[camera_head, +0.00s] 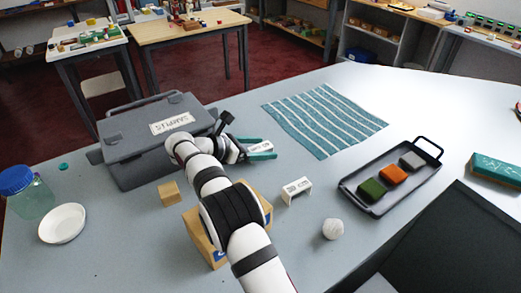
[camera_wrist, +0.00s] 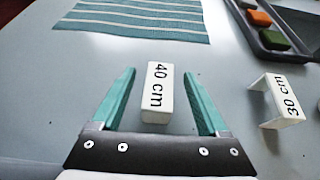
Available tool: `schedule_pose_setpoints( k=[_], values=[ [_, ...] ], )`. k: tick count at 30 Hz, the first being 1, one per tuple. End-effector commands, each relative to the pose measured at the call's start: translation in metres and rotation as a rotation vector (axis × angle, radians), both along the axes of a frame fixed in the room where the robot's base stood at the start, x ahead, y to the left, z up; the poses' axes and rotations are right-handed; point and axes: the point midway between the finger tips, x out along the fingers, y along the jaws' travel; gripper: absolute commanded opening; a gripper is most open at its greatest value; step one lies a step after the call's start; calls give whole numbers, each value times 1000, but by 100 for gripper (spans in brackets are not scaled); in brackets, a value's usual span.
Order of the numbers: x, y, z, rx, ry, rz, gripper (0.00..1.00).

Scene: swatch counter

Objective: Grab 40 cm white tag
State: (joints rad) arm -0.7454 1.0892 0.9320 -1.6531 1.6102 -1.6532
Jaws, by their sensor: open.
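The white 40 cm tag (camera_wrist: 157,98) stands on the grey table in the wrist view, its black lettering facing up. It lies between the two teal fingers of my gripper (camera_wrist: 159,75), with a gap on each side. My gripper is open, and the fingers do not appear to touch the tag. In the head view my gripper (camera_head: 269,148) is beside the grey box, and the tag (camera_head: 260,147) shows between its fingers. Another white tag, marked 30 cm (camera_wrist: 281,100), stands to the right; it also shows in the head view (camera_head: 296,190).
A grey SAMPLES box (camera_head: 135,152) stands left of my gripper. A striped cloth (camera_head: 322,118) lies beyond. A black tray (camera_head: 400,190) with green, orange and grey blocks is to the right.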

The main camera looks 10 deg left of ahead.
Motion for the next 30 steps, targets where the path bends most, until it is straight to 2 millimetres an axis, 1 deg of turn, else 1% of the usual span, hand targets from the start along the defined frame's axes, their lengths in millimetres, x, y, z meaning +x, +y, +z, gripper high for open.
schedule_pose_setpoints(
  k=[5, 6, 8, 9, 11, 12, 14, 18, 19, 27, 30],
  values=[
    [1, -1, -1, 0, 0, 1, 77],
    [1, -1, 0, 0, 0, 1, 75],
    [1, 0, 0, 0, 0, 1, 64],
    [1, 0, 0, 0, 0, 1, 57],
    [1, 0, 0, 0, 0, 1, 46],
    [1, 0, 0, 0, 0, 1, 39],
    [1, 0, 0, 0, 0, 1, 28],
    [1, 0, 0, -1, 0, 1, 3],
    [1, 0, 0, -1, 0, 1, 0],
    [1, 0, 0, 0, -1, 1, 0],
    [1, 0, 6, 1, -2, 1, 0]
  ],
)
